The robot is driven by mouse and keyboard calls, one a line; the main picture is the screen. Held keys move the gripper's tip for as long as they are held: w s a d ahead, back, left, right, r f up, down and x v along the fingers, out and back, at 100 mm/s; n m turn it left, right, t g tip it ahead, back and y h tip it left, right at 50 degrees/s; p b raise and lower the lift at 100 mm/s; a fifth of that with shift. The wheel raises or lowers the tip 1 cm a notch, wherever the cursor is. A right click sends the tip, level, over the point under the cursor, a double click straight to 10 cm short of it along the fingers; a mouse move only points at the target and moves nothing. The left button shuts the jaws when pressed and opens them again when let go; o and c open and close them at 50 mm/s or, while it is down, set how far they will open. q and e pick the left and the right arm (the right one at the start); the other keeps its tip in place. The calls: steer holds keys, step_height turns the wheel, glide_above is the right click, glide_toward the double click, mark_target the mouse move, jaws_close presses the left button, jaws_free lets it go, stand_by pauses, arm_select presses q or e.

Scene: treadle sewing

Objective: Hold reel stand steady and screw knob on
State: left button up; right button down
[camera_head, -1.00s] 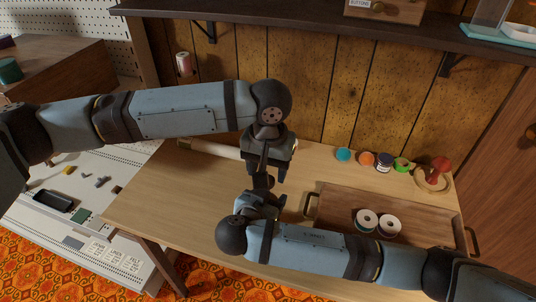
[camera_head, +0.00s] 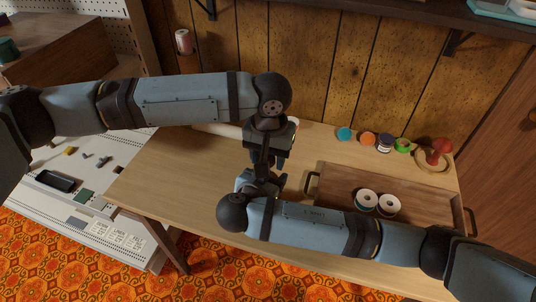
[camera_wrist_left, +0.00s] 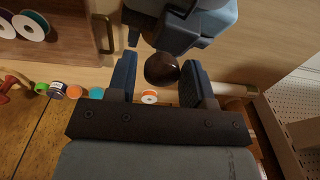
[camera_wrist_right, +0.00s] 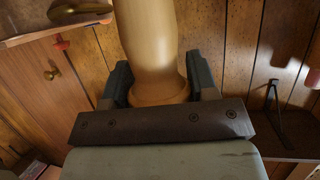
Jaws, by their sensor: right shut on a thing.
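My right gripper (camera_wrist_right: 158,80) is shut on a pale turned wooden post (camera_wrist_right: 147,35), which I take for the reel stand. The post's wider collar lies between the fingers. In the head view my right gripper (camera_head: 262,182) is partly hidden behind its own wrist. A dark brown round knob (camera_wrist_left: 161,68) shows between the fingers of my left gripper (camera_wrist_left: 160,72), with a slim gap at its left side. My left gripper (camera_head: 270,160) points down close above the right one in the head view. I cannot tell whether the knob touches the post.
A wooden tray (camera_head: 330,181) with two thread reels (camera_head: 377,202) lies right of the grippers. Several small coloured spools and a red-topped item (camera_head: 436,152) stand along the wall. A pale roll (camera_head: 215,130) lies behind my left arm. The table's left front (camera_head: 170,180) is clear.

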arm_select(q)
steer(key=o, duration=0.3)
step_height(320, 180, up, 12)
steer(key=shift+s, duration=0.15)
stand_by(0.4)
arm_select(e)
steer(key=shift+c, duration=1.6)
jaws_free()
arm_select(q)
steer(key=shift+d, duration=0.1)
arm_select(e)
steer(key=shift+s, duration=0.1)
arm_select(q)
steer(key=shift+r+p, duration=0.85)
arm_select(e)
steer(key=v, duration=1.3)
steer(key=shift+s+a, duration=0.25)
steer(key=shift+r, duration=0.1)
